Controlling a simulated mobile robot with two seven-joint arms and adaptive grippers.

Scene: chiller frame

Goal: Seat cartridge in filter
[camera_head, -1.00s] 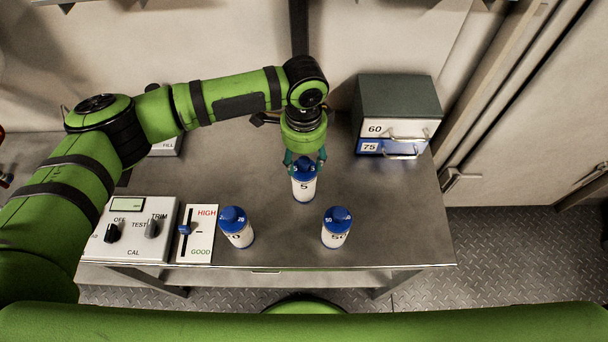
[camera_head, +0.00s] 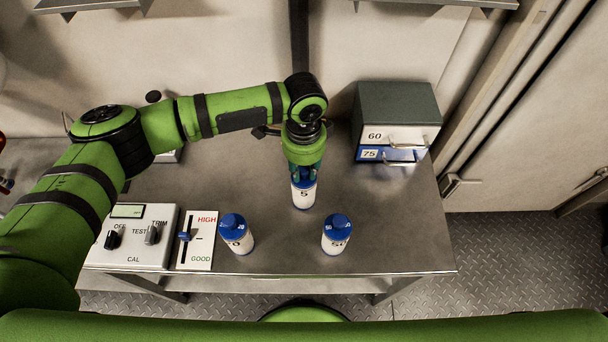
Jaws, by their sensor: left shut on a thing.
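Three white cartridges with blue caps stand on the metal table. My left gripper (camera_head: 305,172) points down and is shut on the cartridge labelled 5 (camera_head: 303,195) at its top, hiding most of its cap. That cartridge is upright; I cannot tell whether its base touches the table. A second cartridge, its label ending in 0 (camera_head: 239,240), stands near the front edge to the left. A third cartridge, its label partly turned away (camera_head: 336,240), stands near the front edge to the right. No filter can be made out. My right gripper is not in view.
A drawer cabinet marked 60 and 75 (camera_head: 397,112) stands at the back right. A control box with knobs (camera_head: 128,240) and a HIGH/GOOD slider panel (camera_head: 200,248) sit at the front left. The table (camera_head: 400,215) is clear at the right.

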